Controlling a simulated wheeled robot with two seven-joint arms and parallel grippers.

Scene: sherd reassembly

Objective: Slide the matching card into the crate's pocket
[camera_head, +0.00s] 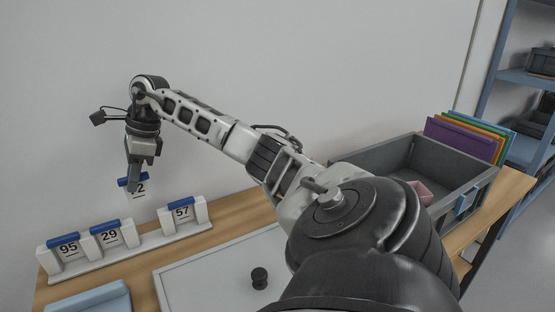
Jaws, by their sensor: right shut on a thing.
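My right gripper (136,180) points down at the left and is shut on the blue top edge of a white card (138,193). The card hangs above the card rack (130,250); its number is partly hidden, with a 2 showing. Cards 95 (68,250), 29 (110,235) and 57 (182,212) stand in the rack, with a gap between 29 and 57. The grey crate (400,165) stands at the right, partly hidden by my right arm. A light blue pocket (466,200) is on its outer side. My left gripper is not in view.
A whitish board (200,278) with a black knob (259,278) lies mid-table. A light blue object (90,300) is at the lower left. A pink item (420,192) is in the crate. Coloured panels (462,140) stand at the crate's far end. A shelf (520,78) stands at right.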

